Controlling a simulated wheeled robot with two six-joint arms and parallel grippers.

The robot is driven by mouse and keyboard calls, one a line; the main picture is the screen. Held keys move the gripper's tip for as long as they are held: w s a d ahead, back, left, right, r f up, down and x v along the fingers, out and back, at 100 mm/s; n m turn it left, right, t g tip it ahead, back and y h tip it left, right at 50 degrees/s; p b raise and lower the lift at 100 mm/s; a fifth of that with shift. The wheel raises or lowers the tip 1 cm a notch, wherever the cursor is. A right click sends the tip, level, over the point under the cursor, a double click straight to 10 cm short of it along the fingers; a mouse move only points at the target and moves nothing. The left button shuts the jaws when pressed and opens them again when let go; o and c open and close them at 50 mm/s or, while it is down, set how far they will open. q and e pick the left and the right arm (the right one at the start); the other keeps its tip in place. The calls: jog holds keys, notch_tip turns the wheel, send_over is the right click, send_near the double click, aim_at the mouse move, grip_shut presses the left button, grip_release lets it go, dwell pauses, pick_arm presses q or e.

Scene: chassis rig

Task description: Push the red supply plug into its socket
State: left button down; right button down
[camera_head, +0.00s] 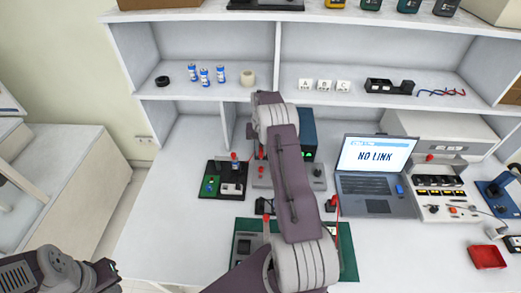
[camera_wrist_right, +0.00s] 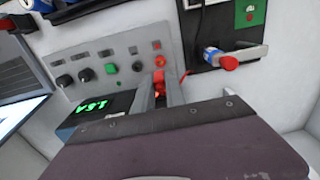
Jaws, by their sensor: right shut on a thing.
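The red supply plug (camera_wrist_right: 160,76) shows between the fingertips of my right gripper (camera_wrist_right: 160,92) in the right wrist view. That gripper is shut on it. The plug is in front of the grey supply panel (camera_wrist_right: 127,60), near red round parts (camera_wrist_right: 157,46) that look like sockets. I cannot tell whether its tip touches or enters a socket. In the head view my right arm hides most of the supply unit (camera_head: 308,135) and the fingertips. My left arm shows at the lower left of the head view; its fingers cannot be made out.
A black board with a blue and red part (camera_wrist_right: 220,58) lies beside the panel. A laptop (camera_head: 375,160) reading "NO LINK" stands right of my right arm.

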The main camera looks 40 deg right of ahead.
jog(key=shift+f, duration=0.3)
jog(key=shift+f+b, duration=0.7)
jog(key=shift+f, duration=0.1)
jog(key=shift+f+b, duration=1.65)
jog(key=shift+f, duration=0.95)
jog(key=c, duration=1.3)
grip_release()
notch_tip(320, 180, up, 9)
jog(key=shift+r+b, duration=0.1)
jog(key=shift+b, duration=0.25)
